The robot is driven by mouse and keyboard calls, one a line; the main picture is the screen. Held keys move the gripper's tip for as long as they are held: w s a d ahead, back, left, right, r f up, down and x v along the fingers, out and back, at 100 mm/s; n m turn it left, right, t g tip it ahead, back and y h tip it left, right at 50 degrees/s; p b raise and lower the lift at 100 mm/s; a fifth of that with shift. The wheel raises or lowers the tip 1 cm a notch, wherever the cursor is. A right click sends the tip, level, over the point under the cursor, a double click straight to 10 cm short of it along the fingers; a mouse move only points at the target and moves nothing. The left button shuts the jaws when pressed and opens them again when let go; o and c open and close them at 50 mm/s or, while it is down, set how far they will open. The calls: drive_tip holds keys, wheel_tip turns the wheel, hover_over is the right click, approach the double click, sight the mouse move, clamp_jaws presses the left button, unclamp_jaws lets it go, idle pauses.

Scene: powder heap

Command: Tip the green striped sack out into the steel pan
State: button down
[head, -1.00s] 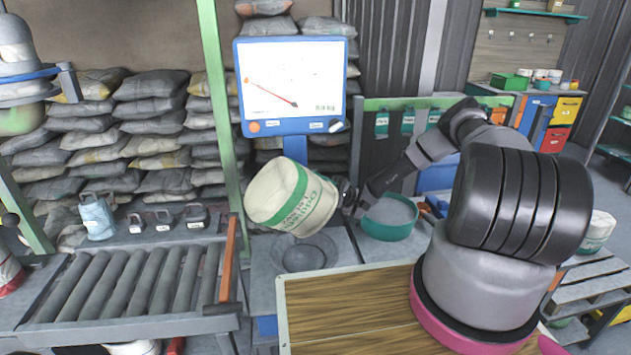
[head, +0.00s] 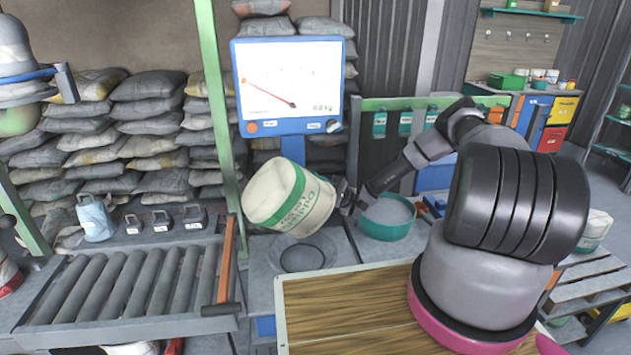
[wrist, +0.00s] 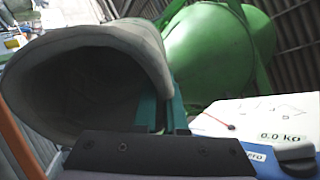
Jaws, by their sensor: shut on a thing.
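The cream sack with a green band (head: 290,195) hangs tilted in the air in the head view. My gripper (head: 346,197) is shut on it at its right side. In the wrist view the sack (wrist: 85,75) fills the left, with a wide, open, dark mouth; its contents cannot be made out. The gripper's dark edge (wrist: 150,150) shows below it. The round steel pan (head: 303,254) sits below the sack in the head view, apart from it. No powder is seen falling.
A blue-framed scale display (head: 290,85) stands behind the sack; its readout (wrist: 283,137) shows 0.0 kg. A teal bowl of grey material (head: 387,218) stands right of the pan. A roller conveyor (head: 130,280) lies left, a wooden board (head: 350,305) in front.

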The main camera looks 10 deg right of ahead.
drive_tip(key=s+r, duration=0.4)
drive_tip(key=s, duration=1.3)
idle(0.5)
